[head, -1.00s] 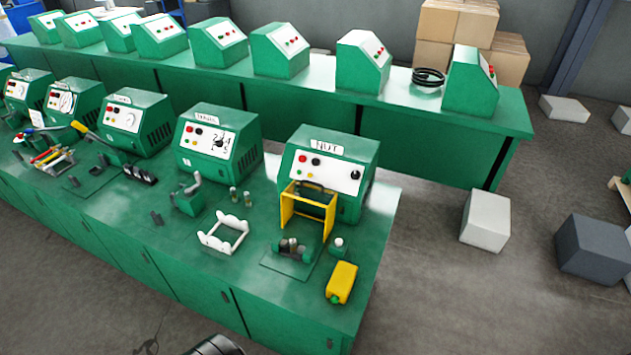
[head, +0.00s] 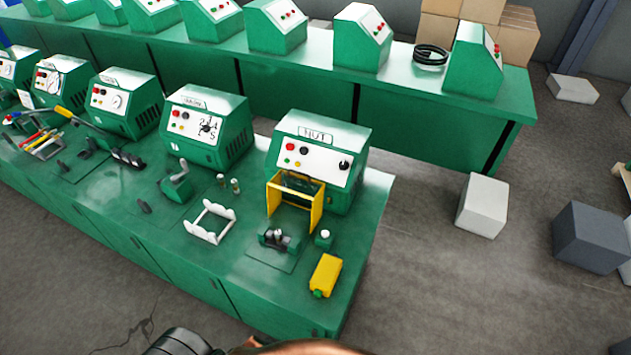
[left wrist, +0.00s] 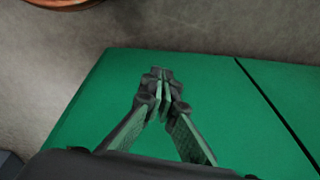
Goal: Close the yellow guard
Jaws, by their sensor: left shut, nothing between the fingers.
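The yellow guard (head: 315,206) is a frame hinged at the front of the green machine labelled HUT or NUT (head: 318,162) at the right end of the near bench. It stands raised, jutting out above a small dark and green fixture (head: 278,238) on the bench. My left gripper (left wrist: 162,88) shows in the left wrist view with its fingertips together and nothing between them. Green bench surface lies behind it there, and the guard is not in that view. Neither gripper shows in the head view.
More green machines line the bench to the left. A pale box (head: 482,206) sits on the floor to the right.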

